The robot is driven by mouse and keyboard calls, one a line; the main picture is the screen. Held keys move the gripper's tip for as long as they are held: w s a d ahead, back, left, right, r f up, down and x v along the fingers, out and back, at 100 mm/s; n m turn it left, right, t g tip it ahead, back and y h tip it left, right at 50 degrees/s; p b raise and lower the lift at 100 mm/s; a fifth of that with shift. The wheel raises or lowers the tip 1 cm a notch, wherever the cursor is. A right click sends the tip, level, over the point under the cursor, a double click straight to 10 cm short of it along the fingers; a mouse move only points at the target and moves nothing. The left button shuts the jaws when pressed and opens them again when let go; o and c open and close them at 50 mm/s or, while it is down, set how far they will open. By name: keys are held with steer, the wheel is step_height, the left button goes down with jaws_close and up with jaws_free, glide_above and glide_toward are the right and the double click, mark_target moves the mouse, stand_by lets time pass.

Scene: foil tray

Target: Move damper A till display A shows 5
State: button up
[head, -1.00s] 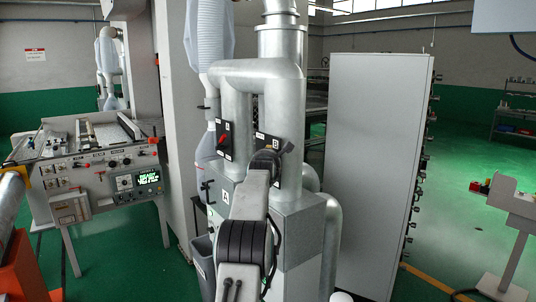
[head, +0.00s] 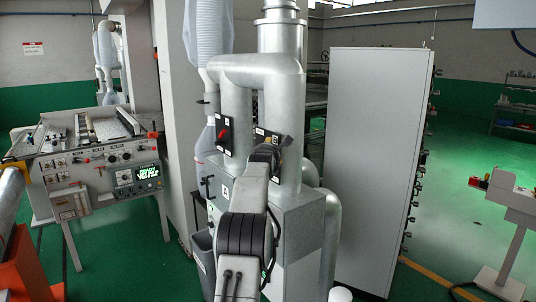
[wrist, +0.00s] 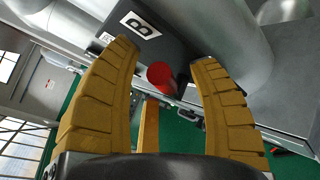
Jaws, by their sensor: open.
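Damper A has a red handle on a dark plate (head: 223,133) marked A, on the left metal duct. Damper B's dark plate (head: 260,138) is on the right duct, partly hidden by my arm. My gripper (wrist: 163,95) is open, its yellow fingers spread at damper B. A small sign (head: 225,190) is on the cabinet below the ducts. I cannot make out display A.
A control bench (head: 85,160) with a lit green display stands at the left. A tall grey cabinet (head: 375,150) stands right of the ducts. A pillar (head: 178,110) is behind the ducts on the left. Green floor (head: 455,190) is open at the right.

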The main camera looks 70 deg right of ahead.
steer(key=shift+a, duration=0.1)
steer(key=v, duration=1.1)
steer(key=shift+a, duration=0.4)
steer(key=shift+s, duration=0.1)
steer(key=shift+c, duration=0.3)
